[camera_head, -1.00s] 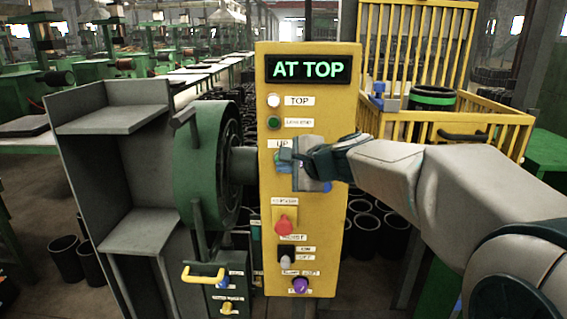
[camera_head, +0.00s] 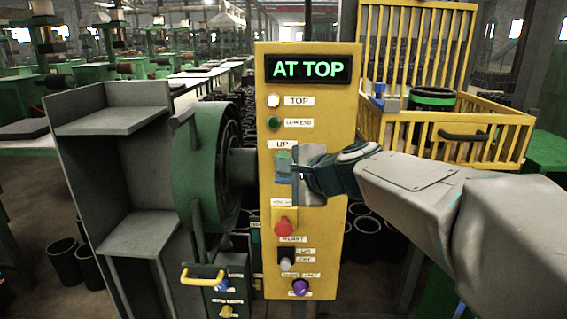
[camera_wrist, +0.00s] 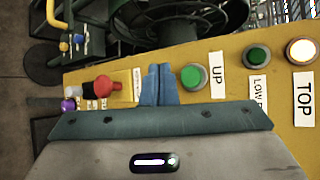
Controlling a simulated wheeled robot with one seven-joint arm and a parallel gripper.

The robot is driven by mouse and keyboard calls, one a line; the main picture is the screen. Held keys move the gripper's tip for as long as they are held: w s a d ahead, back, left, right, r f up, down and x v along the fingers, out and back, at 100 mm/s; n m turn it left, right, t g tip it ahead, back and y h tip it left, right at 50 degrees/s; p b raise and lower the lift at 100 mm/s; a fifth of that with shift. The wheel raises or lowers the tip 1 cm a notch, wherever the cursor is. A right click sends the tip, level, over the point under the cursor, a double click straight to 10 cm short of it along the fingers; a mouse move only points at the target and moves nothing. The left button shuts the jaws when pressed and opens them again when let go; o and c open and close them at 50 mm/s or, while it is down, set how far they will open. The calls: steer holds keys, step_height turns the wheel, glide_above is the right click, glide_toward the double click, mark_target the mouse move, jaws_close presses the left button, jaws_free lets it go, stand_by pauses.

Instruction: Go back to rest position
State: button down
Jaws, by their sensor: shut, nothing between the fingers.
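My gripper (camera_head: 284,168) is shut and empty in front of the yellow control panel (camera_head: 345,110), just below the green UP button (camera_head: 283,155). In the wrist view my blue fingers (camera_wrist: 157,84) are together, between the green UP button (camera_wrist: 193,77) and the red button (camera_wrist: 103,84). I cannot tell how small the gap to the panel is. My arm reaches in from the right. The panel's display (camera_head: 308,69) reads "AT TOP". The white TOP light (camera_head: 273,101) looks lit in the wrist view too (camera_wrist: 301,50).
A red emergency-type button (camera_head: 284,226), a grey switch knob (camera_head: 286,264) and a purple knob (camera_head: 300,287) sit lower on the panel. A green wheel (camera_head: 198,170) stands left, and a yellow crate (camera_head: 470,140) stands behind my arm. Black sleeves (camera_head: 65,262) stand on the floor.

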steer(key=s+d+f+n+g+h, duration=0.3)
steer(key=s+d+f+n+h, duration=0.1)
steer(key=s+d+f+n, duration=0.3)
steer(key=s+d+f+n+g+h, duration=0.4)
steer(key=s+d+f+n, duration=0.3)
steer(key=s+f, duration=0.5)
steer(key=s+d, duration=0.1)
steer(key=s, duration=0.3)
steer(key=shift+s+f, duration=0.2)
stand_by(0.8)
